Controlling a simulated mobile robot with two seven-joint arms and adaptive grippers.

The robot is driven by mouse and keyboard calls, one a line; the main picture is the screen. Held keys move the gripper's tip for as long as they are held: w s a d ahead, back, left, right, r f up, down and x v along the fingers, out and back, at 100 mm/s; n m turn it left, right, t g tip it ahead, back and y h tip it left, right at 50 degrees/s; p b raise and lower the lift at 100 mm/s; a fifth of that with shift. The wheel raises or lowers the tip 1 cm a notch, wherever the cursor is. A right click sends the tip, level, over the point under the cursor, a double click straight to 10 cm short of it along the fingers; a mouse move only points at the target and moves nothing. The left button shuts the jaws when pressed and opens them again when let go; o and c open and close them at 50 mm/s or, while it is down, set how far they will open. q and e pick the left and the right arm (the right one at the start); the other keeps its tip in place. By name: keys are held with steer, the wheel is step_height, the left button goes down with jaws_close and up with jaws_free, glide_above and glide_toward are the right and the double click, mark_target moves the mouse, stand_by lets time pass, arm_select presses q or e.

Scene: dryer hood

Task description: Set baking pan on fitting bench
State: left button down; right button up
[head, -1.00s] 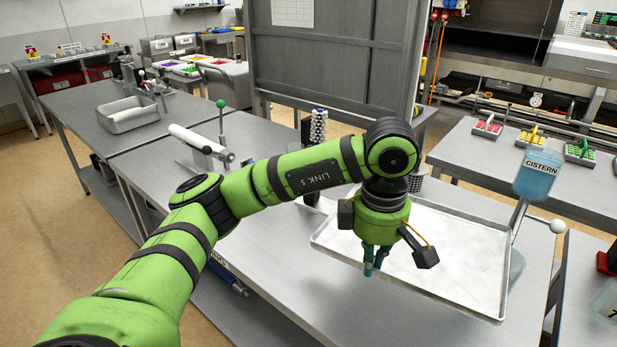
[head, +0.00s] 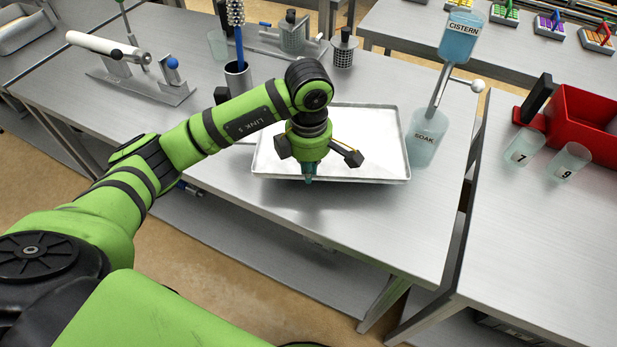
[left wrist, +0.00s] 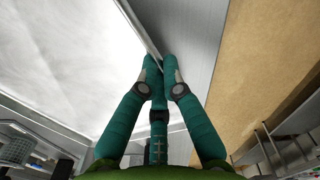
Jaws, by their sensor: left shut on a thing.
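The baking pan (head: 370,145) is a shallow, pale metal tray with a raised rim, at the middle of the head view. My left gripper (head: 309,179) is at its near rim, pointing down. In the left wrist view the fingers (left wrist: 160,62) are closed on the pan's rim, with the pan's inside (left wrist: 60,60) to the left. The pan is over the grey metal bench (head: 230,215); a dark shadow shows under its near edge. I cannot tell whether it touches the bench. The arm hides part of the pan. My right gripper is not in view.
A SOAK cup (head: 423,138) and CISTERN stand (head: 459,38) are close to the pan's right. Behind are a dark cup with a brush (head: 238,80) and a perforated cup (head: 343,52). A red bin (head: 583,118) is on the right bench. The bench front is clear.

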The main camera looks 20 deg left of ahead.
mark_target(309, 194)
arm_select(q)
step_height(309, 194, down, 5)
steer(key=shift+r+p, duration=0.2)
steer(key=shift+p, duration=0.45)
steer(key=shift+f, duration=0.2)
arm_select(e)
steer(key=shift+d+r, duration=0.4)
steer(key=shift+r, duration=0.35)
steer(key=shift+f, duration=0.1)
arm_select(q)
steer(key=shift+f+b, duration=0.2)
steer(key=shift+b, duration=0.1)
steer(key=c, duration=1.4)
jaws_free()
steer(key=shift+r, duration=0.1)
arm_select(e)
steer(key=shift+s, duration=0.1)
